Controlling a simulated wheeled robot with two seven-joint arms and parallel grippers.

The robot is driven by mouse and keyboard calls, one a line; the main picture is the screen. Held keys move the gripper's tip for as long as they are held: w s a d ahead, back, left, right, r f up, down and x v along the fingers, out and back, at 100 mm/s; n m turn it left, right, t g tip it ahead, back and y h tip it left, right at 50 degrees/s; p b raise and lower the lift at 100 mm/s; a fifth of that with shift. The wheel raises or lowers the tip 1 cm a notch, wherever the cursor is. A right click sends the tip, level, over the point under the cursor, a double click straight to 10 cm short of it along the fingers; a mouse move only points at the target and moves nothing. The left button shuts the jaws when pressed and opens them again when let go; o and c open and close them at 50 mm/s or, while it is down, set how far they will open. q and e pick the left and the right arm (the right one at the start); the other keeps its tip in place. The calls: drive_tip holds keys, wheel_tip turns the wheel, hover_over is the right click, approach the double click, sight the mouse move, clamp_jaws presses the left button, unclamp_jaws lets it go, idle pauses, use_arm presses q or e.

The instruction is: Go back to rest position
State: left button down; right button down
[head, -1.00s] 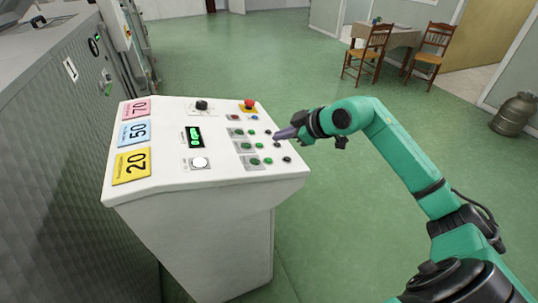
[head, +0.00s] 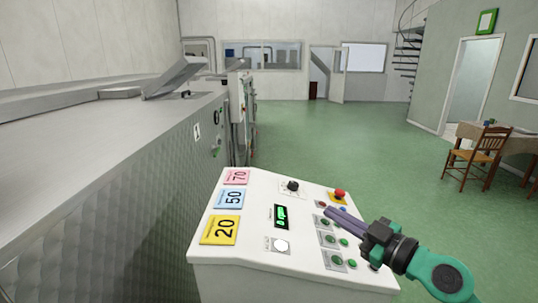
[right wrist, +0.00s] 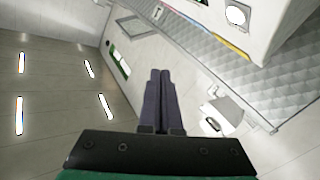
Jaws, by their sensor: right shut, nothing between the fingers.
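My right gripper (head: 345,219) is in the lower right of the head view, its purple fingers pointing left. The fingers are together and hold nothing; they also show closed in the right wrist view (right wrist: 158,98). In the head view they appear in front of the white control console (head: 215,254), over its right part with the green buttons (head: 330,239). I cannot tell how far above the panel they are. My left gripper is not in view.
The console carries a red stop button (head: 340,194), a black knob (head: 292,185), a lit green display (head: 281,216) and yellow, blue and pink number plates. A large grey machine (head: 140,220) stands to the left. A table with a chair (head: 474,160) is at right. Green floor is open beyond.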

drive_tip(key=d+r+m+t+h, duration=0.2)
drive_tip(key=d+m+t+h, duration=0.5)
drive_tip(key=d+m+h, duration=0.15)
drive_tip(key=s+d+f+m+g+h, duration=0.2)
drive_tip(key=d+f+m+g+h, duration=0.1)
drive_tip(key=f, duration=0.4)
drive_tip(key=s+d+f+m+g+h, duration=0.2)
drive_tip(key=d+f+m+g+h, duration=0.15)
drive_tip(key=f, duration=0.25)
drive_tip(key=s+a+f+n+g+y, duration=0.2)
drive_tip(key=s+a+f+g, duration=0.35)
drive_tip(key=s+f, duration=0.4)
drive_tip(key=s+a+f+n+g+y, duration=0.35)
drive_tip(key=s+f+g, duration=0.35)
drive_tip(key=f, duration=0.4)
drive_tip(key=s+f+b, duration=0.1)
drive_tip(key=s+f, duration=0.2)
drive_tip(key=f, duration=1)
drive_tip(key=s+f+b, duration=0.1)
drive_tip(key=s+f, duration=0.1)
drive_tip(key=f, duration=1.1)
drive_tip(key=s+d+f+g+h, duration=0.1)
drive_tip(key=s+d+f, duration=0.2)
drive_tip(key=s+f, duration=0.9)
drive_tip(key=s, duration=0.3)
drive_tip(key=shift+f+g, duration=0.25)
drive_tip(key=shift+g, duration=0.05)
drive_tip(key=shift+s, duration=0.1)
